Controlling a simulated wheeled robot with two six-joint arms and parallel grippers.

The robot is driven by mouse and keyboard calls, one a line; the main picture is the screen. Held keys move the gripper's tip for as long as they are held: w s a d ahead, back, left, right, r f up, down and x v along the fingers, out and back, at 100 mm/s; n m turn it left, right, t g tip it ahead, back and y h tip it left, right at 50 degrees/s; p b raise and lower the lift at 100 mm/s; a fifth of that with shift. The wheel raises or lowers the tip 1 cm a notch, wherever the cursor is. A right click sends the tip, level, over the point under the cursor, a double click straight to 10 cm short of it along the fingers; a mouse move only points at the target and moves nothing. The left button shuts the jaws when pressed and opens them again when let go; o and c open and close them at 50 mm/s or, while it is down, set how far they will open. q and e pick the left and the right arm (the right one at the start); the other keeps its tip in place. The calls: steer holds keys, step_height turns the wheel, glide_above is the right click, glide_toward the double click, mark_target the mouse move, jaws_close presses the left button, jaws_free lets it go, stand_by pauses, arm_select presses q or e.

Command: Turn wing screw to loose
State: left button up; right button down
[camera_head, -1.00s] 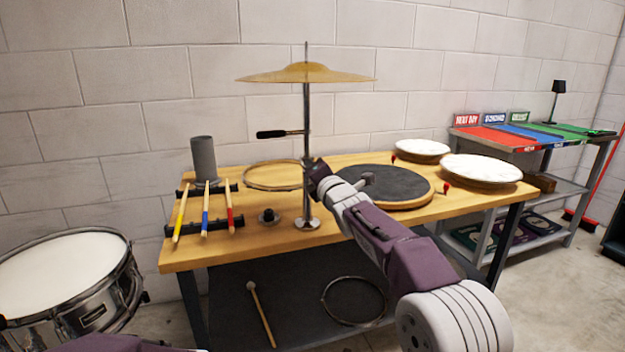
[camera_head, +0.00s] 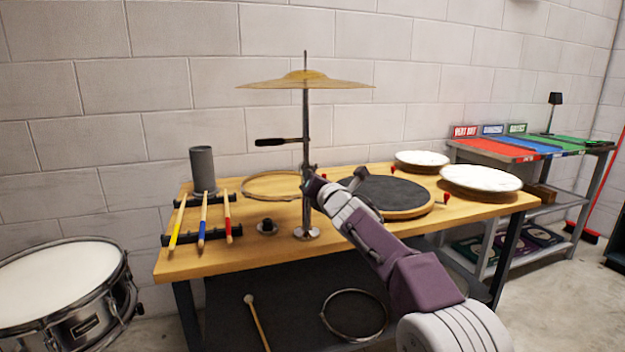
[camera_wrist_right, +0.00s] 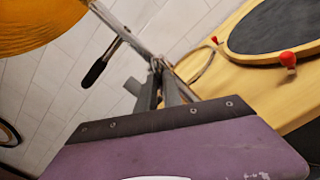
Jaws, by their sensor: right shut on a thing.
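The cymbal stand is an upright metal pole (camera_head: 306,125) on a round base (camera_head: 306,233), with a brass cymbal (camera_head: 305,80) near its top. My right gripper (camera_head: 312,183) is at the pole's lower half, and its arm comes in from the lower right. In the right wrist view its fingers (camera_wrist_right: 165,88) are closed at the clamp on the pole, where the wing screw sits. The wing screw is mostly hidden between the fingers, so its angle cannot be told. The brass cymbal (camera_wrist_right: 38,20) also shows there at the upper left. My left gripper is out of view.
A dark-handled rod (camera_head: 278,142) juts left from the pole. A stick rack (camera_head: 180,240), grey cylinder (camera_head: 202,168), hoop (camera_head: 270,187) and dark practice pad (camera_head: 385,195) are on the bench (camera_head: 230,262). A snare drum (camera_head: 60,280) stands at the lower left.

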steer(key=shift+f, duration=0.15)
steer(key=c, duration=1.5)
jaws_free()
steer(key=b+v, duration=0.4)
steer(key=v, duration=0.5)
